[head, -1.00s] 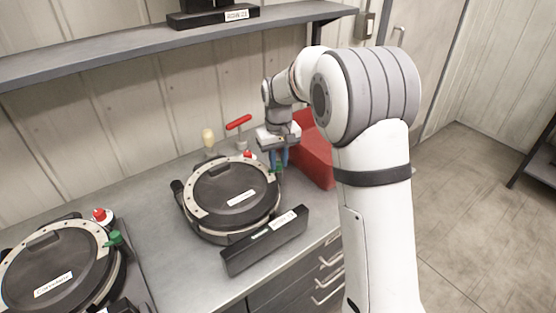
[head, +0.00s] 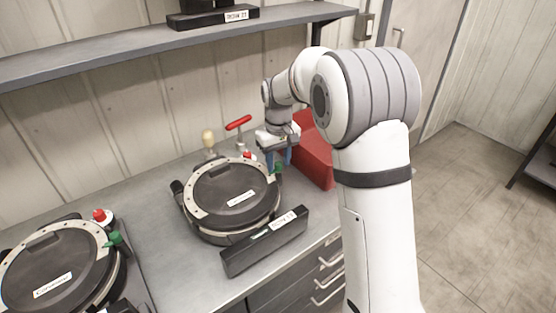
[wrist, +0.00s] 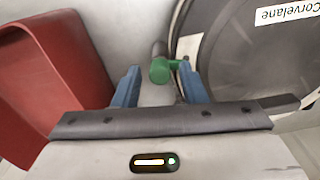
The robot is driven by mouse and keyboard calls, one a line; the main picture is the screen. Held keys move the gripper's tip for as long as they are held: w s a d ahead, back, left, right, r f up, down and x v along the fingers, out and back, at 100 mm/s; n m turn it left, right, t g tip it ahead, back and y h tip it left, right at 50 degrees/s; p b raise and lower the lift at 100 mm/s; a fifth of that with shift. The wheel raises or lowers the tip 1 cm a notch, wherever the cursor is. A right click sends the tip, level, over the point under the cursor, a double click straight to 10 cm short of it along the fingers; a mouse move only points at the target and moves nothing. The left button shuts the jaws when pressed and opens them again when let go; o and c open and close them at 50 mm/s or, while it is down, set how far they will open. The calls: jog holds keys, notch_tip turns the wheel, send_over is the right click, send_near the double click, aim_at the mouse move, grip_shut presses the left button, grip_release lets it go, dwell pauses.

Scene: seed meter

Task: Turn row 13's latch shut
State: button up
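The seed meter (head: 225,215) in the middle of the bench has a round dark lid with a pale rim. My gripper (head: 278,159) is over that edge, pointing down. In the wrist view its blue fingers (wrist: 160,86) are apart, with the green knob appearing between their tips. I see no clear contact.
A red bin (head: 316,160) stands close right of my gripper. A red T-handle (head: 238,124) and a pale-knobbed tool (head: 208,138) are behind the meter. Another meter (head: 50,268) with a green knob is at the left. A shelf (head: 130,51) runs above.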

aim_at(278, 163)
jog(key=shift+o, duration=0.3)
notch_tip(278, 163, up, 8)
jog(key=shift+f+b, duration=0.1)
jog(key=shift+b, duration=0.3)
